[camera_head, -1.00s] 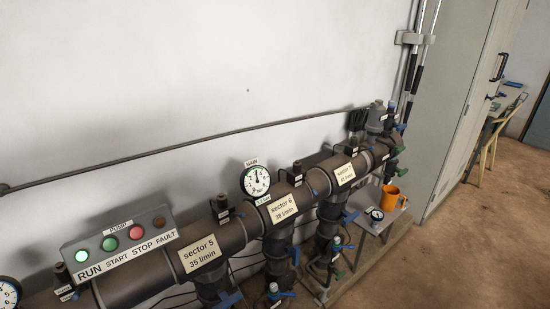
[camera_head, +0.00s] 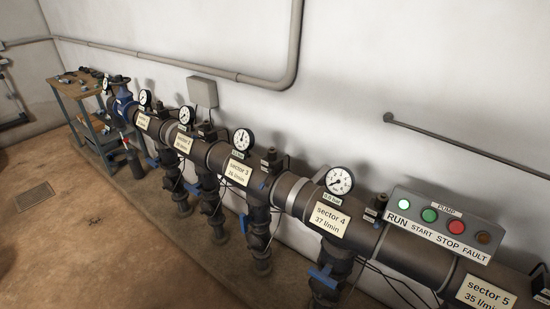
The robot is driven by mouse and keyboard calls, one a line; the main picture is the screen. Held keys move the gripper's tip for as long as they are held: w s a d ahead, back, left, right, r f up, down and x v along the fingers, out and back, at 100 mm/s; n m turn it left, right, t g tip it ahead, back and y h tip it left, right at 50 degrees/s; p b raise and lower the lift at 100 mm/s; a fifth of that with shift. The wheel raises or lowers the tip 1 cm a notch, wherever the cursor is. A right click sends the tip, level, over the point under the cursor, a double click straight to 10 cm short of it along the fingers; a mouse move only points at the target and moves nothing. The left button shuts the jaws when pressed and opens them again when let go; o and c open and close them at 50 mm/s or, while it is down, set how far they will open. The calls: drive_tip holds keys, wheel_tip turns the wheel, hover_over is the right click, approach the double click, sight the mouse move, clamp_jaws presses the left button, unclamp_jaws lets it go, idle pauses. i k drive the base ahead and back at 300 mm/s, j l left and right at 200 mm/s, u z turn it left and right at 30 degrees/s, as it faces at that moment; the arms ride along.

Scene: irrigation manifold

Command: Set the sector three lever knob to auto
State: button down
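The sector 3 label (camera_head: 239,172) is on the brown manifold pipe near the middle of the head view. A small black box (camera_head: 270,160) with a label sits on top of the pipe just right of it; its lever or knob is too small to make out. A round white gauge (camera_head: 243,140) stands above the label. A vertical branch pipe (camera_head: 258,232) with a blue part runs down below the label. My gripper is not in this view.
The sector 4 label (camera_head: 329,218) and the pump panel (camera_head: 440,224) with lit buttons are to the right. A workbench (camera_head: 77,110) with loose parts stands at the far left.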

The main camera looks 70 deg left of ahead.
sight(270, 171)
drive_tip(key=u, duration=1.85)
drive_tip(key=i+j+u, duration=0.2)
drive_tip(key=i, duration=0.15)
drive_tip(key=i+u, duration=0.15)
drive_tip(key=i, duration=0.2)
